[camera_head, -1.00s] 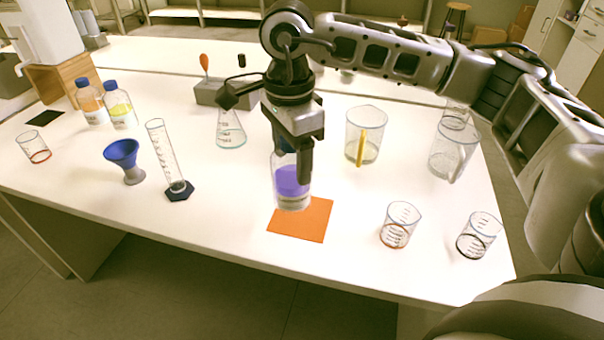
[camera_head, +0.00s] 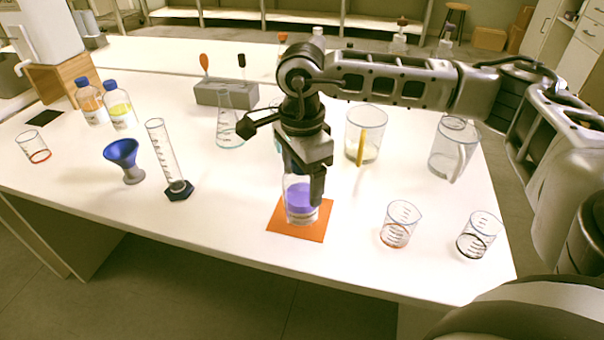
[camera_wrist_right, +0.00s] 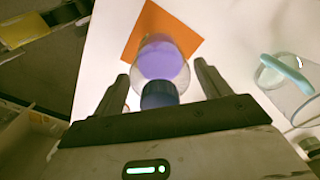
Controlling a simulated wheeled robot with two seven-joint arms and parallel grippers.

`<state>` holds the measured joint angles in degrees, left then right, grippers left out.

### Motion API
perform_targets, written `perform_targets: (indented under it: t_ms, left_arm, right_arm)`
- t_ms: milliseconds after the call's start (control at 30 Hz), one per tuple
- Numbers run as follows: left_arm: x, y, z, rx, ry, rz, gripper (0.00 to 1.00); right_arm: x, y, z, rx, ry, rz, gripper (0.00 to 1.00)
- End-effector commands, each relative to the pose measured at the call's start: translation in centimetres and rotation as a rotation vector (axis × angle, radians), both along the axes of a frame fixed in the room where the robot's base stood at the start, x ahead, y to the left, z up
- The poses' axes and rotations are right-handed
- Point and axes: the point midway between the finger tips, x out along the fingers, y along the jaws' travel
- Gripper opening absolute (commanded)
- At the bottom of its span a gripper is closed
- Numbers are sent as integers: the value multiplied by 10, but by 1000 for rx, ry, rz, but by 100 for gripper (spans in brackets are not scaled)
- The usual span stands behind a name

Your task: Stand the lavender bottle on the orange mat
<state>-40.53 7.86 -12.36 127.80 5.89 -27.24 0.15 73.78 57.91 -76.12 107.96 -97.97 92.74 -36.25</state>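The lavender bottle (camera_head: 300,198) is clear, with purple liquid and a dark blue cap. It is upright over the orange mat (camera_head: 319,226), its base at or just above the mat's surface; I cannot tell which. The right wrist view shows the bottle (camera_wrist_right: 160,62) and cap between the fingers, with the mat (camera_wrist_right: 178,20) beyond. The gripper hides the bottle's top in the head view. My left gripper is not in view.
Two small beakers (camera_head: 398,224) (camera_head: 479,235) stand right of the mat, and larger beakers (camera_head: 366,134) (camera_head: 455,148) behind them. A cylinder (camera_head: 165,155), blue funnel (camera_head: 122,153), flask (camera_head: 229,125) and two capped bottles (camera_head: 120,110) stand left. The table's front edge is close to the mat.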

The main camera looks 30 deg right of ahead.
Motion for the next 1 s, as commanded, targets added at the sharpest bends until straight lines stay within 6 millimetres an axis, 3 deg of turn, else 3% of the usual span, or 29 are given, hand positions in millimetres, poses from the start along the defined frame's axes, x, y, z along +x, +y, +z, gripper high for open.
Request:
perform_targets:
  t_ms: [433,800,1000]
  left_arm:
    - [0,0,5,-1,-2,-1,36]
    - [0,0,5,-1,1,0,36]
    - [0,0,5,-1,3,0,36]
  right_arm:
    - [1,0,11,1,-3,0,85]
    - [1,1,87,1,-5,2,85]
    - [1,1,115,1,-1,1,85]
